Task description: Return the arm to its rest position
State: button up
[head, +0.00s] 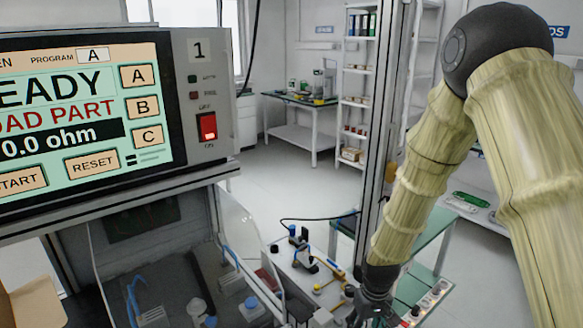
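My arm comes in from the right in the head view, bent at a dark elbow joint, with its forearm hanging down. My gripper (372,306) is at the bottom of the picture, right of center. It is dark and partly cut off by the lower edge. Its fingers are too small and unclear to tell whether they are open or shut, or whether anything is between them. It hangs close to a bench with small fittings (312,264); I cannot tell whether it touches anything.
A test machine (206,165) with a lit screen (75,120) reading "0.0 ohm" stands close at left. A vertical post (378,150) rises beside my forearm. A green-topped table (430,238) stands behind it. Shelves (358,90) and a workbench (312,100) are farther back, beyond open floor.

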jog(key=s+f, duration=0.8)
jog(key=f, duration=0.2)
jog(key=s+d+f+m, duration=0.1)
jog(key=s+f, duration=0.4)
jog(key=s, duration=0.7)
jog(key=s+d+f+m, duration=0.1)
jog(key=s+f, duration=0.4)
jog(key=s, duration=0.7)
jog(key=shift+s+d+f+m, duration=0.2)
jog(key=shift+d+f+m, duration=0.2)
jog(key=shift+d, duration=0.2)
